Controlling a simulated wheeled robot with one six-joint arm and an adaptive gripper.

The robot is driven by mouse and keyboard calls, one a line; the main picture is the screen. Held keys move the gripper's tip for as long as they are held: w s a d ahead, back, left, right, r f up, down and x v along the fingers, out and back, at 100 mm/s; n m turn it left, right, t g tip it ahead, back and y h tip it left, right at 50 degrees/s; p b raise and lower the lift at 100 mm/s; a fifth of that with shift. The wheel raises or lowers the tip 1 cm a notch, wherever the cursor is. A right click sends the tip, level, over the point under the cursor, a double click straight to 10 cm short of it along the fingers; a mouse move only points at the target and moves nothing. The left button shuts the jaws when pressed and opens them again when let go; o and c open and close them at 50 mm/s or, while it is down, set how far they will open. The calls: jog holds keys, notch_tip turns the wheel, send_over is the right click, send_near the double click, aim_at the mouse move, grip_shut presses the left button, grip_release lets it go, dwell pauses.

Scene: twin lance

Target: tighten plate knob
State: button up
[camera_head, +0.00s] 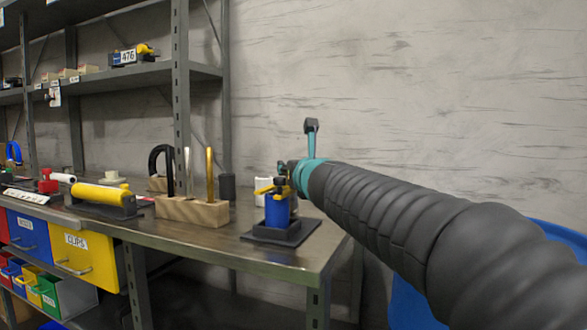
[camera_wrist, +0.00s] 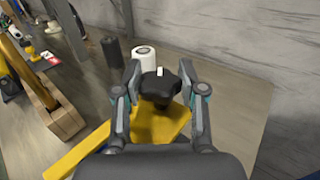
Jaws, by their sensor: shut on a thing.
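A black lobed knob (camera_wrist: 160,87) with a small white mark sits on top of a yellow plate (camera_wrist: 160,122) in the wrist view. My gripper (camera_wrist: 158,80) is shut on the knob, one finger on each side of it. In the head view my gripper (camera_head: 287,180) is at the top of a blue post (camera_head: 277,211) that stands on a dark square base (camera_head: 281,232) near the table's right end. Yellow parts (camera_head: 264,188) show beside the gripper there. The knob itself is hidden in the head view.
A white roll (camera_wrist: 144,54) and a dark cylinder (camera_wrist: 111,48) stand behind the plate. The wall is behind.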

jog(key=shift+r, duration=0.15)
jog(key=o, duration=1.2)
jog(key=shift+c, duration=0.2)
jog(key=shift+n+y, duration=0.3)
jog(key=shift+y, duration=0.2)
